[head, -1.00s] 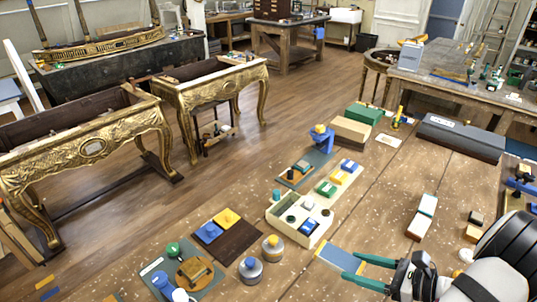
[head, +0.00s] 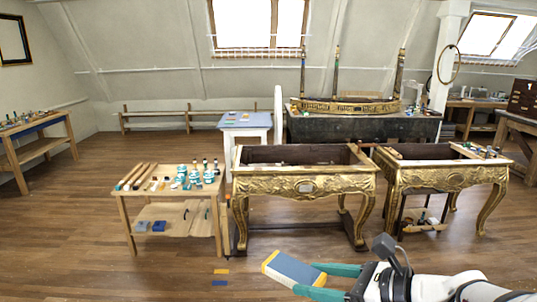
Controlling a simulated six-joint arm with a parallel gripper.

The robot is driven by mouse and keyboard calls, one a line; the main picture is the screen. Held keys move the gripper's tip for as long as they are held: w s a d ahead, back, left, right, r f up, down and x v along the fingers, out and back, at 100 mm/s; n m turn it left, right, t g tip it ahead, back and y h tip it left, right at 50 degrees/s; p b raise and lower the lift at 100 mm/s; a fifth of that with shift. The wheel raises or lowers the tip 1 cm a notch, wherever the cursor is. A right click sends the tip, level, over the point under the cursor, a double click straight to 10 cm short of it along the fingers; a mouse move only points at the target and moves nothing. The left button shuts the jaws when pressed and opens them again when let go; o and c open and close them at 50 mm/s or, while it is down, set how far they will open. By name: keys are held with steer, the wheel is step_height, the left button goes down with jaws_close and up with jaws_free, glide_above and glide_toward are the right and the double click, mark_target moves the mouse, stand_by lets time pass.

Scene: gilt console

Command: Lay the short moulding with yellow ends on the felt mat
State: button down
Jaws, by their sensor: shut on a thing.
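My gripper (head: 304,279) is at the bottom of the head view, its teal fingers closed on the sides of a short blue-grey moulding (head: 290,267). The moulding has a yellow strip at its far left end, and yellow also shows at the end between the fingers. It is held in the air, tilted, with floor behind it in the picture. No felt mat can be made out for certain. A white table at the back has a flat blue-grey top (head: 237,124), but I cannot tell whether that is felt.
Two gilt consoles (head: 305,186) (head: 450,177) stand beyond my gripper. A wooden trolley (head: 150,202) with jars and tools stands left of them. A dark bench (head: 362,127) bears a curved gilt piece. Wood floor (head: 75,215) is clear at left, with small yellow and blue marks near the front.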

mark_target(314, 274)
steer(key=r+m+t+h, duration=0.1)
steer(key=r+m+h, duration=0.1)
steer(key=w+r+m+t+h, duration=0.1)
steer(key=r+m+t+h, duration=0.1)
steer(key=r, duration=0.1)
steer(key=r+m+t+h, duration=0.1)
steer(key=r+m+h, duration=0.1)
steer(key=r, duration=0.1)
steer(key=shift+w+a+r, duration=0.1)
steer(key=shift+w+a, duration=0.05)
steer(key=shift+w, duration=0.1)
steer(key=shift+d+r+m+t+h, duration=0.2)
steer(key=shift+r+m+t+h, duration=0.1)
steer(key=shift+r+m+h, duration=0.15)
steer(key=shift+f, duration=0.15)
steer(key=shift+f, duration=0.1)
